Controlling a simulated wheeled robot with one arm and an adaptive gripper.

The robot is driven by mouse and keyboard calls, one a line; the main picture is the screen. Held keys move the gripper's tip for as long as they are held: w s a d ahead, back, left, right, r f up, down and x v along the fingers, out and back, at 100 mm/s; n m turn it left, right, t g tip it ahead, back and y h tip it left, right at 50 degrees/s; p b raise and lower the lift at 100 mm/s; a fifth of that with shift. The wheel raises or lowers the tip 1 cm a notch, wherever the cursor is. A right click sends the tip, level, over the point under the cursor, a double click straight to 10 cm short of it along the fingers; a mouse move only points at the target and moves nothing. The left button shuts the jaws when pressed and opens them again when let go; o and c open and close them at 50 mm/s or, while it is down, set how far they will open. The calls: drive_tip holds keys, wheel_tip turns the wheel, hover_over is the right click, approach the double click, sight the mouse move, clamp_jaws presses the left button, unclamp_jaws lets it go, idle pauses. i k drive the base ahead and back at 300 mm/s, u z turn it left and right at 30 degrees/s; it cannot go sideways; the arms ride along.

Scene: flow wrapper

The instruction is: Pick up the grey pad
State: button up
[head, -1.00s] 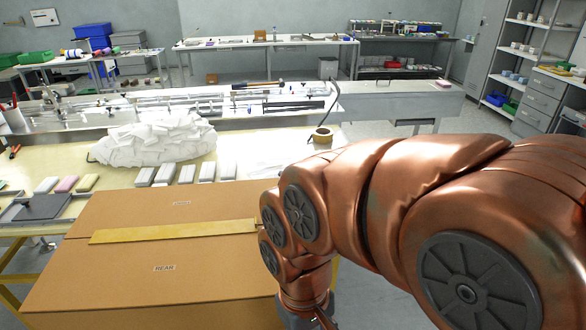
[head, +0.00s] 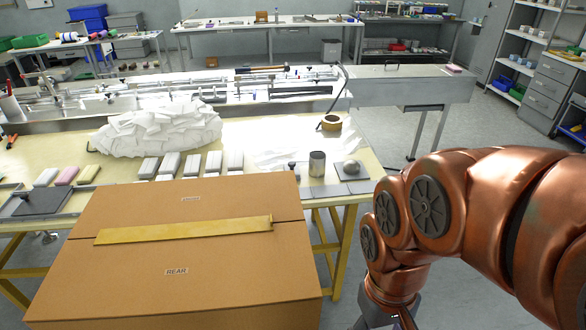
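Several flat grey pieces are in view, and I cannot tell which one is the grey pad. A dark grey slab (head: 42,202) lies at the left end of the yellow table. Thin grey squares (head: 327,191) lie at the table's right front corner, and one of them has a round grey lump (head: 352,166) on it. My gripper (head: 390,322) hangs at the bottom edge, right of the cardboard box and off the table. Its fingers are mostly cut off by the frame, and it is well apart from all these pieces.
A large cardboard box (head: 120,270) with a yellow strip (head: 185,230) stands in front of the yellow table (head: 262,131). A grey cylinder (head: 317,164), a tape roll (head: 331,123), white blocks (head: 196,163) and a white heap (head: 158,132) are on the table.

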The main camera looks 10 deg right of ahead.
sight(292, 165)
drive_tip(key=k, duration=1)
drive_tip(key=z, duration=0.85)
drive_tip(key=i, duration=2.6)
drive_tip(key=u, duration=2.7)
